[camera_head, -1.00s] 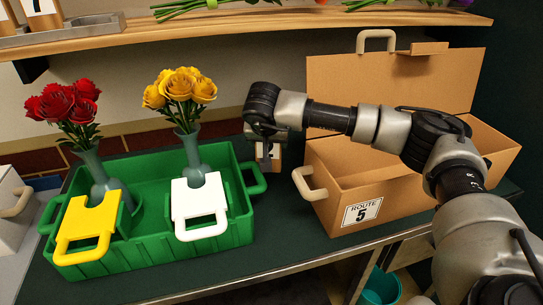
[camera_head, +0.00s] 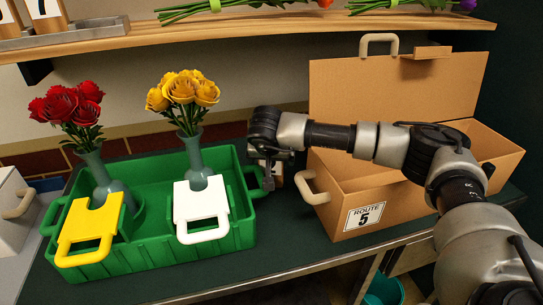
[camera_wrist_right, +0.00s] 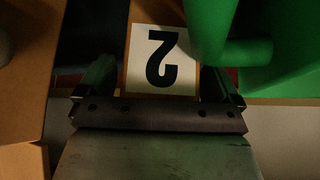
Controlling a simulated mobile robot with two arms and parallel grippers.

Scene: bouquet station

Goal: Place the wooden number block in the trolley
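The wooden number block (camera_wrist_right: 160,60), with a white card and a black 2, sits between the two fingers of my right gripper (camera_wrist_right: 160,88) in the right wrist view. The fingers look closed on its sides. In the head view my right gripper (camera_head: 268,172) points down between the green tray and the cardboard box. It hides most of the block (camera_head: 280,172). I cannot tell if the block touches the table. I see nothing I can surely call the trolley. My left gripper is not in view.
The green tray (camera_head: 150,256) holds two vases with red (camera_head: 72,103) and yellow roses (camera_head: 185,95). The open cardboard box (camera_head: 420,205), marked Route 5, stands right of my gripper. A wooden shelf (camera_head: 230,22) runs above. A teal bin (camera_head: 383,287) shows below the table.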

